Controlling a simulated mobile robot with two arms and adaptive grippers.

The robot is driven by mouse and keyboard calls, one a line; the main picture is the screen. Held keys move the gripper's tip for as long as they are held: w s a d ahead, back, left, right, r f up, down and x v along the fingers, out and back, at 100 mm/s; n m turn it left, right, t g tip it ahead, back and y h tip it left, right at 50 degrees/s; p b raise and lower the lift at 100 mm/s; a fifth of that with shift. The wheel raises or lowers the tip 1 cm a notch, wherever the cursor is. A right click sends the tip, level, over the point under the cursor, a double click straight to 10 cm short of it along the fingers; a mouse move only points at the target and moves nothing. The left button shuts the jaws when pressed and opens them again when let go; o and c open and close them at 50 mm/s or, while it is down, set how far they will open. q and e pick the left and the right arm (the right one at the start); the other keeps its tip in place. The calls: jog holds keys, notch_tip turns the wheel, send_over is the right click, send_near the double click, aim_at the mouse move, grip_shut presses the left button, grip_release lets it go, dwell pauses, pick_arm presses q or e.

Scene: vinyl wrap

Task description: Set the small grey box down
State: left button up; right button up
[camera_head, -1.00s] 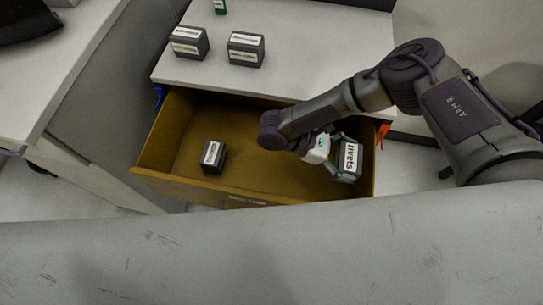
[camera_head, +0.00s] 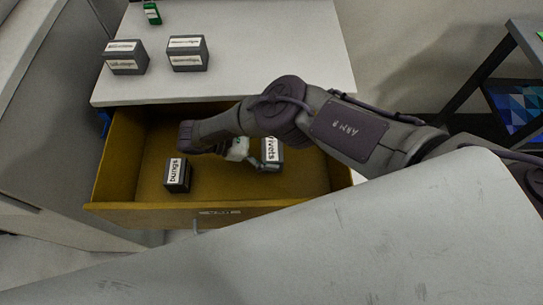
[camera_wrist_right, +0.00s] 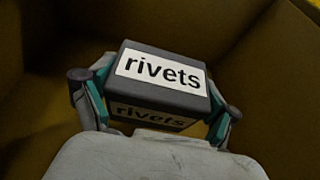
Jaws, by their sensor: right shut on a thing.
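The small grey box (camera_head: 272,154) has a white label reading "rivets". It is inside the open yellow drawer (camera_head: 225,207), right of the middle. In the right wrist view the box (camera_wrist_right: 160,85) fills the middle, with a finger on each side of it. My right gripper (camera_head: 256,155) is shut on the box. The drawer walls surround it in the wrist view; whether the box touches the drawer floor I cannot tell. My left gripper is not in view.
Another grey box with a white label (camera_head: 177,175) stands in the drawer's left part. Two grey boxes (camera_head: 126,57) (camera_head: 188,53) and a green item (camera_head: 152,13) stand on the white top (camera_head: 270,50). The drawer floor between the boxes is partly clear.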

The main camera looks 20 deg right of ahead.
jog(key=shift+f+b, duration=0.7)
jog(key=shift+f, duration=0.75)
jog(key=shift+f+b, duration=0.5)
jog(key=shift+f, duration=0.15)
jog(key=o, duration=1)
jog(key=shift+o, duration=0.2)
jog(key=shift+r, duration=0.15)
